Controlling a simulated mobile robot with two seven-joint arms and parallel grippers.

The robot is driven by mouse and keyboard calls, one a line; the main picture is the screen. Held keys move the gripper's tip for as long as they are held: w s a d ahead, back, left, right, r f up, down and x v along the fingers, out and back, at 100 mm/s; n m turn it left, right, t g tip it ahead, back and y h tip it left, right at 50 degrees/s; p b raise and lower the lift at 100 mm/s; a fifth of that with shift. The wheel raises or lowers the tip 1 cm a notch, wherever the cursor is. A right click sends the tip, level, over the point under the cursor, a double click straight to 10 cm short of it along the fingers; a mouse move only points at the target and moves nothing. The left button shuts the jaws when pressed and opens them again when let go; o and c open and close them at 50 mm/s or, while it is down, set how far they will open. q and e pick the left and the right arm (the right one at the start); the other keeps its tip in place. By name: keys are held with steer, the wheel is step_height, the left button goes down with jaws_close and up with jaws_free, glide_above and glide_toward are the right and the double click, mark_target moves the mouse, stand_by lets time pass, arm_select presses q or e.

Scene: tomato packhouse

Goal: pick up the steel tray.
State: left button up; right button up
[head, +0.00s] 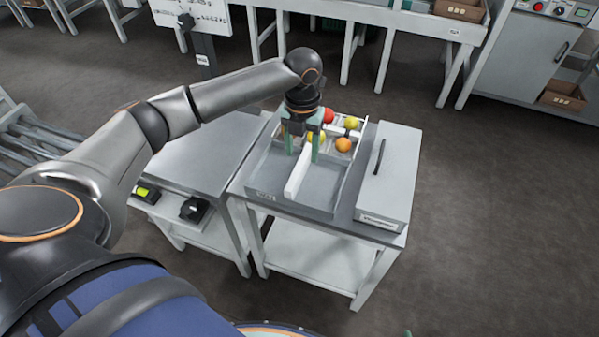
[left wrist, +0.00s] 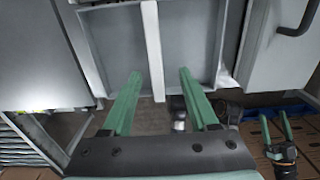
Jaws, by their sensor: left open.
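The steel tray (head: 323,186) is a shallow grey tray lying on a small table, with a white divider (head: 297,178) running along it. My right gripper (left wrist: 276,128) shows small at the lower right there, fingers apart and empty.
A pale box with a dark handle (head: 397,165) stands right beside the tray on the same table (head: 375,232). A grey table (head: 200,150) adjoins on the left, with dark and yellow items on its shelf. Open floor lies to the right.

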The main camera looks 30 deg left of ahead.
mark_target(299, 166)
arm_select(q)
step_height(299, 166, down, 3)
steer(key=shift+r, duration=0.1)
steer(key=f, duration=0.1)
steer(key=f+b, duration=0.1)
steer(key=f, duration=0.3)
steer(key=shift+w+a+f, duration=0.1)
steer(key=shift+a, duration=0.3)
jaws_close()
stand_by(0.3)
